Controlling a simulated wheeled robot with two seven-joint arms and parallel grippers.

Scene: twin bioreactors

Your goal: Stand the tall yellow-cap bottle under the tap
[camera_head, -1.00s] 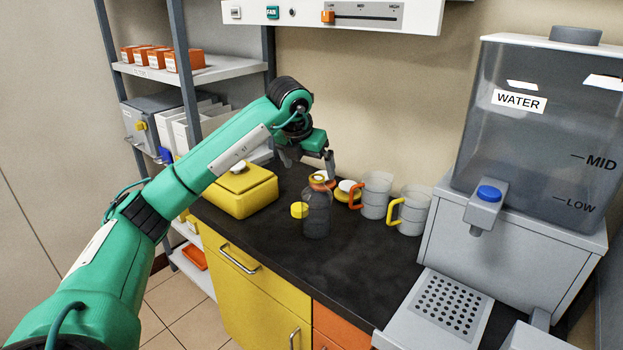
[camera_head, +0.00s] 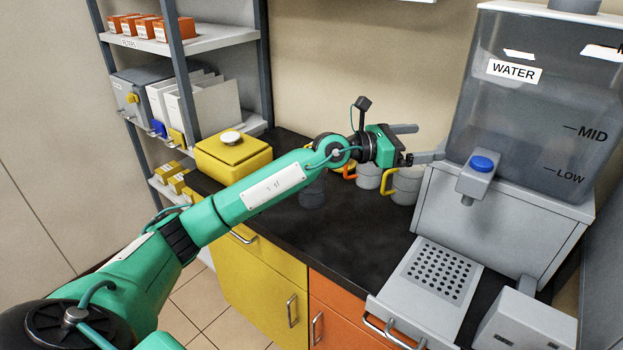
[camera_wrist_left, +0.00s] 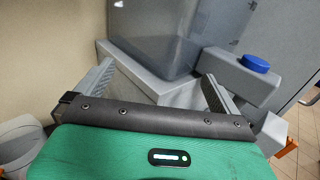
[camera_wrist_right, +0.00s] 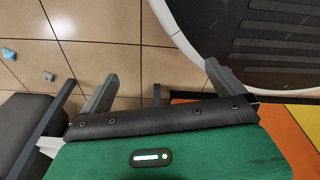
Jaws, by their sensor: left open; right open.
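The tap (camera_head: 476,182) with a blue button sticks out of the front of the water tank, above a perforated drip tray (camera_head: 400,300). My left gripper (camera_head: 430,141) is open and empty, left of the tap and higher than the mugs. In the left wrist view its jaws are spread, with the tank and the blue button beyond them. A dark grey bottle body (camera_head: 312,192) stands on the black counter behind my left arm. The arm hides its top, so I cannot see its cap now. My right gripper (camera_wrist_right: 158,80) is open and empty over the floor.
Grey mugs with orange and yellow handles (camera_head: 406,186) stand between the bottle and the tank (camera_head: 540,120). A yellow box (camera_head: 233,160) sits at the back left of the counter. A grey device (camera_head: 525,325) stands right of the tray. The front counter middle is clear.

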